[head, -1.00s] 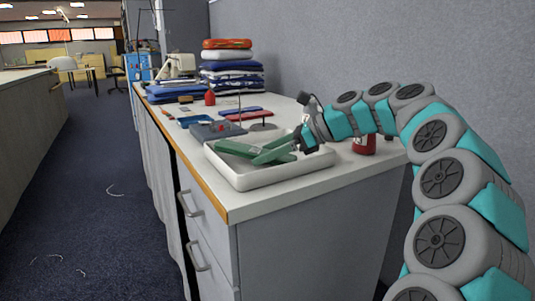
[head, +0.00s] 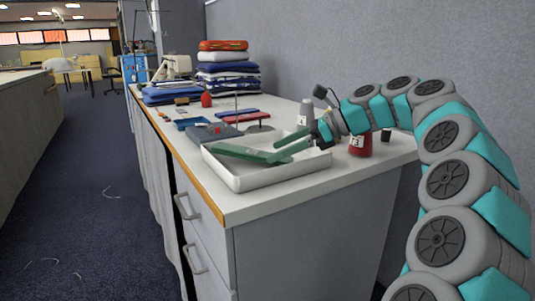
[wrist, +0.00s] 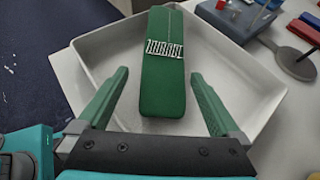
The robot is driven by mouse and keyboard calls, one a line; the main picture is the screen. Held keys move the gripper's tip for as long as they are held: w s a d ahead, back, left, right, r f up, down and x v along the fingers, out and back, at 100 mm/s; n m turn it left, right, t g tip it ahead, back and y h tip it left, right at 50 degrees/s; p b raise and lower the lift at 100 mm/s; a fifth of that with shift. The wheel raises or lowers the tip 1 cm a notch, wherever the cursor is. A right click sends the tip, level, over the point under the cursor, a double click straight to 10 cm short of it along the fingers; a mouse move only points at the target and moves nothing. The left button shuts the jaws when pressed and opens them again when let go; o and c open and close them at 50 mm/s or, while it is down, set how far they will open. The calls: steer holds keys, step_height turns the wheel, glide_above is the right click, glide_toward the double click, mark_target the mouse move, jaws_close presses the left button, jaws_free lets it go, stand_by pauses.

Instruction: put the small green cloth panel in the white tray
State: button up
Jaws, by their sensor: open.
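The small green cloth panel (head: 245,153) lies in the white tray (head: 240,182) near the table's front corner. In the wrist view the panel (wrist: 165,85) is long, with a pale patterned band across it and a thin line along its far part. Its far end reaches the tray's (wrist: 95,50) far rim; whether it rests on that rim is unclear. My gripper (wrist: 160,76) is open, its two green fingers spread on either side of the panel's near end with visible gaps. In the head view my gripper (head: 291,148) is over the tray's right side.
A red labelled spool (head: 360,145) and a white one (head: 305,112) stand right of and behind the tray. A grey block with a rod (head: 212,132), a blue shallow tray (head: 192,123) and folded fabric stacks (head: 228,72) lie beyond. A wall borders the table's right side.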

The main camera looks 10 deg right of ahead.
steer(key=v, duration=0.7)
steer(key=shift+r+p, duration=0.1)
steer(key=shift+p, duration=0.25)
steer(key=shift+d, duration=0.15)
